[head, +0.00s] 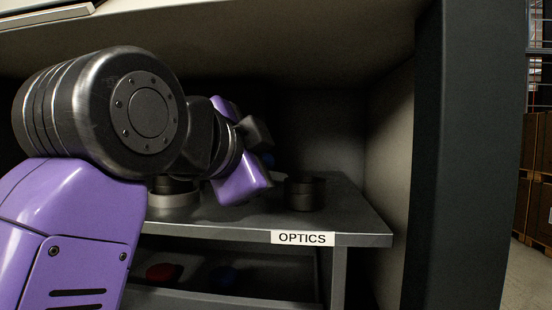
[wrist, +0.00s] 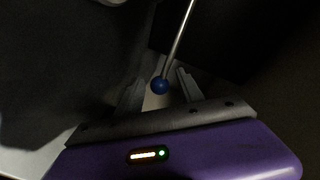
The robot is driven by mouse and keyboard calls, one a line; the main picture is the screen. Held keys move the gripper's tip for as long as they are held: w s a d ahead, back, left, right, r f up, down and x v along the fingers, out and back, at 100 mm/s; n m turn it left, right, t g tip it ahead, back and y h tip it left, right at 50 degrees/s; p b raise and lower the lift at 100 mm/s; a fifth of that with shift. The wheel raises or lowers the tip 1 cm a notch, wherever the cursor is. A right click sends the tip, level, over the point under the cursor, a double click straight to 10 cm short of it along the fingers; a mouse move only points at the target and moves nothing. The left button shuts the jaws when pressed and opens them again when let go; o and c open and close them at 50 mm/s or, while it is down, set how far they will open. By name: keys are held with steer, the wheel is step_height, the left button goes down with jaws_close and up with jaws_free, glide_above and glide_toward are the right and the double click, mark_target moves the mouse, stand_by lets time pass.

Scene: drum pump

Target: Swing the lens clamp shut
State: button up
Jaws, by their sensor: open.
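In the wrist view, a thin metal rod with a blue ball knob (wrist: 160,86) on its end comes down from the top; it looks like the clamp's lever. My gripper (wrist: 159,84) is open, with one finger on each side of the knob. I cannot tell whether either finger touches it. In the head view, my gripper is over the upper shelf at the back, and a small bit of blue (head: 268,160) shows beside it. The lens and the clamp's jaw cannot be made out; my arm hides part of that area.
The grey shelf (head: 355,221) carries an OPTICS label (head: 303,239). A dark cylinder (head: 305,193) stands right of my gripper, and a pale round base (head: 173,200) stands left. Cabinet walls and a low top enclose the space. Red (head: 163,272) and blue (head: 225,275) items lie below.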

jaws_close()
stand_by(1.4)
